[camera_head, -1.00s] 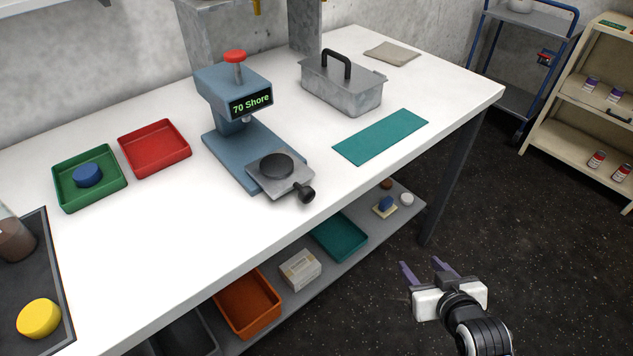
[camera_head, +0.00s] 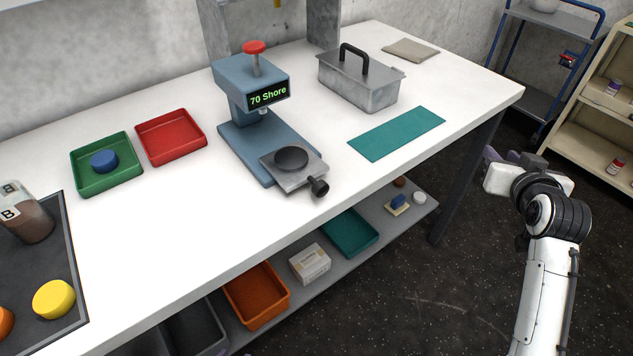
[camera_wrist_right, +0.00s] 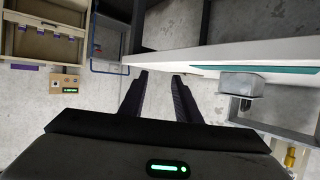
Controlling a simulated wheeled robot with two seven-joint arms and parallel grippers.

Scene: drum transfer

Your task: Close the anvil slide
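The blue-grey hardness tester (camera_head: 252,95) stands on the white table, with a red knob on top and a display reading "70 Shore". Its anvil slide (camera_head: 293,175) is pulled out at the front, clear of the tester head. A dark round disc (camera_head: 291,158) lies on the slide's metal plate. The slide's black handle knob (camera_head: 319,186) points toward the table's front edge. My right gripper (camera_head: 497,153) is beyond the table's right end, well away from the slide. In the right wrist view its two fingers (camera_wrist_right: 160,75) are apart with nothing between them. My left gripper is not seen.
A green tray (camera_head: 76,178) with a blue puck and a red tray (camera_head: 172,155) are left of the tester. A lidded metal box (camera_head: 365,93) and a teal mat (camera_head: 396,134) are to its right. A lower shelf holds bins. The table's front strip is clear.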

